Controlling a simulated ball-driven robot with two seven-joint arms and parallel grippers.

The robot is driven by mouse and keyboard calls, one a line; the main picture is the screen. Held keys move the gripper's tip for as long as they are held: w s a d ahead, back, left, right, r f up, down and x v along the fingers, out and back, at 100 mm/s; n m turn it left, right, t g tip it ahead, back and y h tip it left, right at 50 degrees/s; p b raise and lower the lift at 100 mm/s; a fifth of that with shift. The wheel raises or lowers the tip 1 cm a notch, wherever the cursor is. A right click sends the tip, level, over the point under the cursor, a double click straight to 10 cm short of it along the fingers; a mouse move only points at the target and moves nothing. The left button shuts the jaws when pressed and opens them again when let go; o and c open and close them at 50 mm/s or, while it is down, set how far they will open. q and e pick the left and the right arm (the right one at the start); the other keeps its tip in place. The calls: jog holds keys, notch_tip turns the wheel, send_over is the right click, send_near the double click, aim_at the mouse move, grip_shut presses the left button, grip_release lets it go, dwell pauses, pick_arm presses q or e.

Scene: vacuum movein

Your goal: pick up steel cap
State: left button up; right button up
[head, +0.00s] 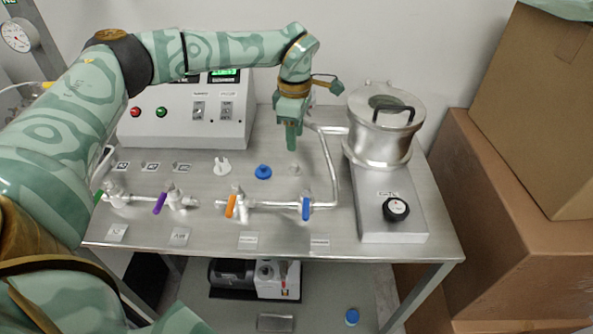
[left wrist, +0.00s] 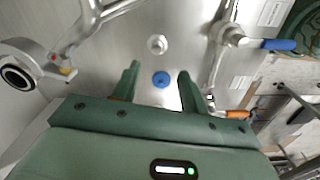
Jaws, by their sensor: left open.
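The steel cap (head: 293,170) is a small silvery disc lying on the steel table top, faint in the head view, just right of the blue cap (head: 263,172). In the left wrist view the steel cap (left wrist: 156,44) lies ahead of the fingertips, beyond the blue cap (left wrist: 161,79), which shows between the fingers. My left gripper (head: 292,146) points down above the table, near the steel cap and apart from it. The left wrist view shows its two fingers (left wrist: 159,74) spread, with nothing held. My right gripper is out of view.
A lidded steel pot (head: 382,135) stands right of the gripper. A bent metal pipe (head: 331,165) runs between pot and caps, with handled valves (head: 236,206) along the front. A white cap (head: 222,167) lies left. A control box (head: 190,118) stands behind.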

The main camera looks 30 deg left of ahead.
aim_at(295, 164)
pick_arm(q)
notch_tip(295, 164, down, 4)
jog(key=shift+b, duration=0.35)
jog(key=f, duration=0.1)
jog(key=f+b, duration=0.1)
jog(key=f, duration=0.1)
jog(key=f+b, duration=0.1)
jog(key=f, duration=0.1)
jog(key=shift+w+a+f, duration=0.15)
jog(key=shift+w+f, duration=0.1)
jog(key=shift+w, duration=0.05)
jog(key=shift+r, duration=0.15)
jog(key=shift+c, duration=0.3)
grip_shut()
